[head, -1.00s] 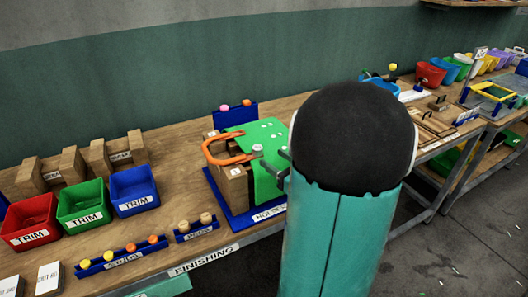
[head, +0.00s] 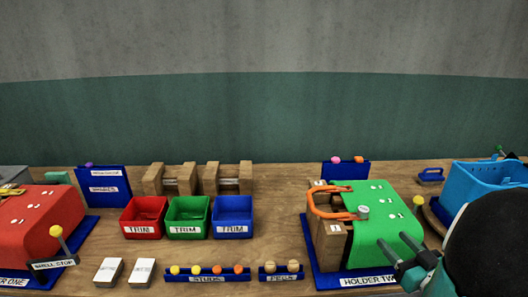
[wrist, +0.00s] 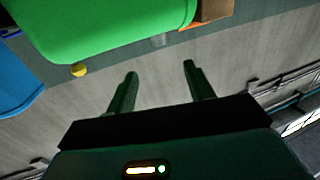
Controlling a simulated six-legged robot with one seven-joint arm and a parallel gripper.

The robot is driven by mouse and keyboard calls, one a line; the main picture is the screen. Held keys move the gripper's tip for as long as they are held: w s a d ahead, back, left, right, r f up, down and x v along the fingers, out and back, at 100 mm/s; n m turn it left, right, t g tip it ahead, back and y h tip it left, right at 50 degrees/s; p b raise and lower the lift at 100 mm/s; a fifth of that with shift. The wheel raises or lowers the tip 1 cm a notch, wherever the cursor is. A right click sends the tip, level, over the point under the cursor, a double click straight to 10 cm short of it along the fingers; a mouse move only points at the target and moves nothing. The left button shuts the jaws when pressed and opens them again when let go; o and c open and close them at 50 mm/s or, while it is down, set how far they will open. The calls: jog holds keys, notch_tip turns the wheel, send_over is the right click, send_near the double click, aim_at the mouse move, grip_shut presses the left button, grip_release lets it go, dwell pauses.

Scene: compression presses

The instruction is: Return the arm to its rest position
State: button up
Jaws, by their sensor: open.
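My gripper (head: 408,260) is at the lower right of the head view, its two fingers just in front of the green-covered block (head: 380,215) on the Holder Two base. In the wrist view my gripper (wrist: 160,82) has its fingers apart with nothing between them. The green cover (wrist: 110,25) fills the top of that view, beyond the fingertips. Part of my arm hides the lower right corner of the head view. I cannot tell whether a finger touches the green cover.
An orange clamp (head: 315,205) sits on the block's left side. A blue bin (head: 485,180) stands to the right. Trim bins (head: 188,215), stud and peg racks (head: 207,279) and a red-covered block (head: 40,220) lie to the left. Open air lies above the bench (head: 275,225).

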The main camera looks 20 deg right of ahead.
jog(key=shift+w, duration=0.1)
jog(key=w+r+g+h, duration=0.1)
jog(key=w, duration=0.1)
jog(key=w+a+r+g+h, duration=0.1)
jog(key=w, duration=0.1)
jog(key=w+r+h, duration=0.1)
jog(key=w+h, duration=0.1)
jog(key=w, duration=0.1)
jog(key=shift+w+a+r+m+g, duration=0.1)
jog(key=shift+a+r+m+g, duration=0.05)
jog(key=shift+r+m+g, duration=0.25)
jog(key=s+a+r+m+g+y, duration=0.15)
jog(key=a+g, duration=0.45)
jog(key=a, duration=1.1)
jog(key=s+a+n+g+y, duration=0.2)
jog(key=s+a+g+y, duration=0.1)
jog(key=s+a, duration=0.6)
jog(key=a, duration=0.3)
jog(key=shift+g, duration=0.3)
